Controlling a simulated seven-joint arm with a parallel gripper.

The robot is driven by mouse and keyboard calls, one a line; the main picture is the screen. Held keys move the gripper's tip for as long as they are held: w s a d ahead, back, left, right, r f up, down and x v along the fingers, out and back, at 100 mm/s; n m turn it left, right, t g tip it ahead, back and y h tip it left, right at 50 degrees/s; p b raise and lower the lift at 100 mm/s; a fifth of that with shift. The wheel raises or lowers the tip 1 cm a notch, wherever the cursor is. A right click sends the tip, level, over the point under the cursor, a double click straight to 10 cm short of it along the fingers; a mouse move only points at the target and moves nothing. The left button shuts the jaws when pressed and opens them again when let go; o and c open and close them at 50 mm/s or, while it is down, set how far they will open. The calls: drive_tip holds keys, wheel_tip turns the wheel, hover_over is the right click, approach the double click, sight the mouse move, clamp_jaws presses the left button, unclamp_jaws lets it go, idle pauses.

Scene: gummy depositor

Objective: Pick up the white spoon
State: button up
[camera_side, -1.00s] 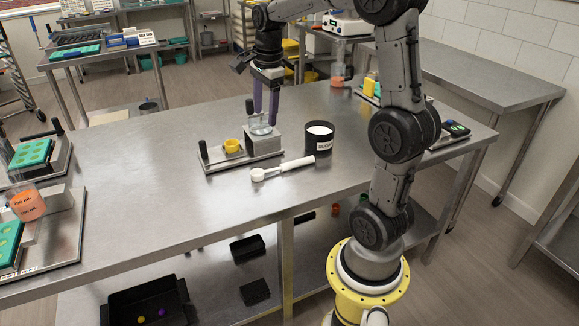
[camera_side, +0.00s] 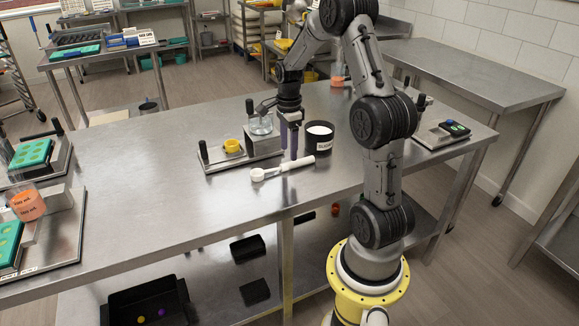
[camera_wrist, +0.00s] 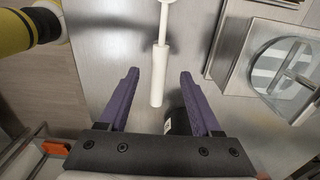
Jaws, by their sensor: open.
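The white spoon (camera_side: 282,169) lies flat on the steel table, its round scoop end to the left and its thick handle to the right in the side view. In the wrist view the spoon (camera_wrist: 158,75) points up the picture, its handle end lying between the fingers. My gripper (camera_side: 288,155) points down with its purple fingers just behind the spoon's handle in the side view. In the wrist view my gripper (camera_wrist: 160,78) is open, with one finger on each side of the handle and a gap to each. No contact with the spoon shows.
A black sugar tub (camera_side: 319,138) stands close to the right of my gripper. The table front (camera_side: 200,210) is clear.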

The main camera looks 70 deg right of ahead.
sight(289, 163)
wheel_tip(289, 163, down, 5)
drive_tip(key=shift+s+f, duration=0.1)
idle(0.3)
clamp_jaws()
